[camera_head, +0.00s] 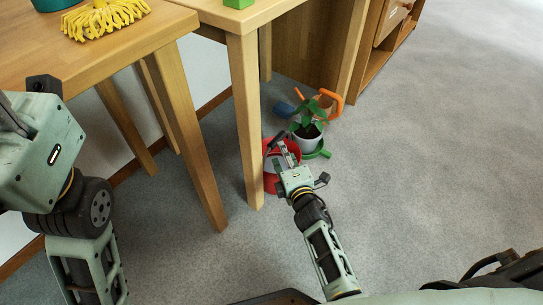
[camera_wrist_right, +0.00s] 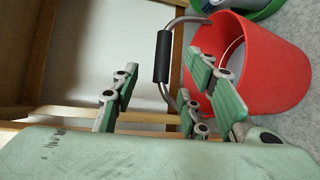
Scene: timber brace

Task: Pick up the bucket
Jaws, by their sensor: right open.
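The red bucket (camera_head: 270,182) stands on the floor beside a wooden table leg, partly hidden by my right gripper (camera_head: 284,155). My right gripper (camera_wrist_right: 162,97) is open and empty, with fingers on either side of the handle in the picture. I cannot tell whether they touch it. My left arm shows at the left of the head view, but its gripper is not visible.
A potted plant (camera_head: 308,138) on a green saucer stands just behind the bucket. An orange-handled watering can (camera_head: 328,104) and a blue item (camera_head: 284,109) are beyond. Wooden tables (camera_head: 104,58) rise at left. The grey floor (camera_head: 440,150) is clear at right.

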